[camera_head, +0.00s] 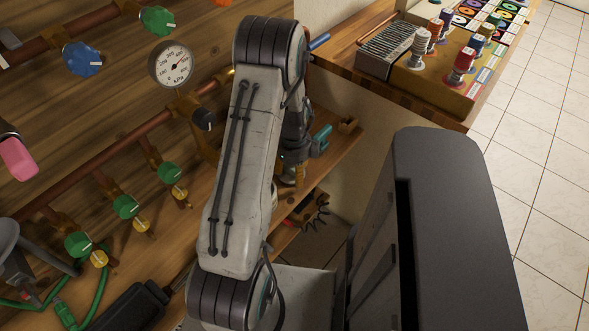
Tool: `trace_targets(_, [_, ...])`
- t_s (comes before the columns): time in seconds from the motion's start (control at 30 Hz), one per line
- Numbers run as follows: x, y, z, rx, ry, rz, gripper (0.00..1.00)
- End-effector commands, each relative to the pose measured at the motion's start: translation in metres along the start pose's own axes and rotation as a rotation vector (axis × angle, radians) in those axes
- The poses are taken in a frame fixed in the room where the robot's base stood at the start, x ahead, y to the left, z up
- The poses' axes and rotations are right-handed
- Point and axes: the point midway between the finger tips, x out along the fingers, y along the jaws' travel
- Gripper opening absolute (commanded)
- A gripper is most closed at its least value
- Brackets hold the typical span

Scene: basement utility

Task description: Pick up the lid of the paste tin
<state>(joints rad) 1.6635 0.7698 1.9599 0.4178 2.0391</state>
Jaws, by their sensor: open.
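My arm reaches up the middle of the view, and my gripper (297,158) hangs beyond it over the wooden shelf, largely hidden behind the arm. Its jaws are open, though the gap between the fingers is hard to see. A small pale, round-looking item (287,178) shows just below the gripper, partly covered by it and the arm. I cannot tell whether it is the paste tin or its lid, or whether the gripper touches it. No lid can be made out clearly.
Copper pipes with green valves (169,173) and a pressure gauge (171,65) line the wall at left. A counter (440,112) with thread spools stands at upper right. Tiled floor (545,150) is clear at right.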

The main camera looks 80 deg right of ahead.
Motion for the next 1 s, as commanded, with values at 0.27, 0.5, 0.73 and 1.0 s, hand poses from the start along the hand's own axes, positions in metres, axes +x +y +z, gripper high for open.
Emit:
trace_targets(0.27, [0.0000,-0.0016,0.0046,-0.014,-0.005,-0.009,0.53])
trace_targets(0.5, [-0.0009,-0.0027,0.0051,-0.014,-0.006,-0.012,0.32])
trace_targets(0.73, [-0.0018,-0.0036,0.0056,-0.014,-0.008,-0.015,0.11])
trace_targets(1.0, [-0.0025,-0.0042,0.0058,-0.014,-0.008,-0.017,0.00])
